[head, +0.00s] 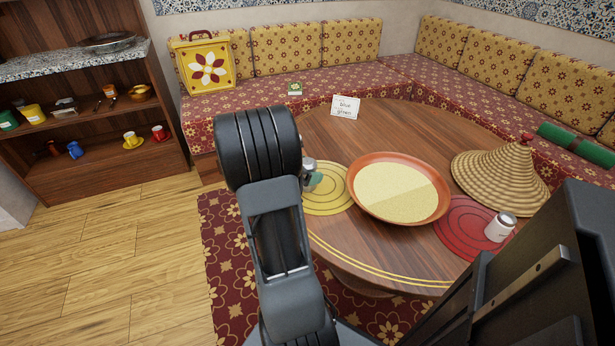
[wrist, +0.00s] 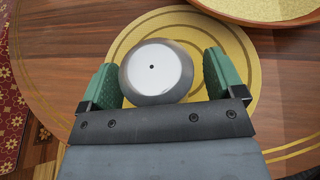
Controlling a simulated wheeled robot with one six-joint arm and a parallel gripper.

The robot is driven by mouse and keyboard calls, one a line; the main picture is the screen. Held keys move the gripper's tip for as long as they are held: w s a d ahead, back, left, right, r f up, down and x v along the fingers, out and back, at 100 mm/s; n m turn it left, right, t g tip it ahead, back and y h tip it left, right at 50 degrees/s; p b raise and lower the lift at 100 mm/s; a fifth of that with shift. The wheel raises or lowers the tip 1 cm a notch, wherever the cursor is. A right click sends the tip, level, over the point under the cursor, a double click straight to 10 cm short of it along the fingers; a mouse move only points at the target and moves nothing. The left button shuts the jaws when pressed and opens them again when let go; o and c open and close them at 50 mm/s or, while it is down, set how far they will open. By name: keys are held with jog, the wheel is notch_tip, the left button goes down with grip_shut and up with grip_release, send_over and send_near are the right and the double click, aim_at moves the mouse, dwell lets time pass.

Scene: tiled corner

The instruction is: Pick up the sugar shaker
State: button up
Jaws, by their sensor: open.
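A shaker with a round white top, a small dark hole in its centre and a grey rim (wrist: 156,68) stands on the yellow round mat. In the head view it shows as a small grey-lidded shape (head: 309,164), mostly hidden by my arm and gripper. My gripper (wrist: 160,76) is open, with its green fingers on either side of this shaker; a gap shows at the right finger, while I cannot tell whether the left one touches. A second shaker, white with a grey lid and a label (head: 499,229), stands on the red mat. Neither label is readable.
The wooden table (head: 325,133) also holds a wide orange bowl of grain (head: 400,190), a woven cone lid (head: 501,180) and a white card (head: 345,107). The bowl lies close right of the yellow mat (wrist: 238,58). The red mat (head: 455,225) is farther right.

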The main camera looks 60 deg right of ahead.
jog(key=c, duration=1)
jog(key=shift+c, duration=0.5)
jog(key=shift+r, duration=0.15)
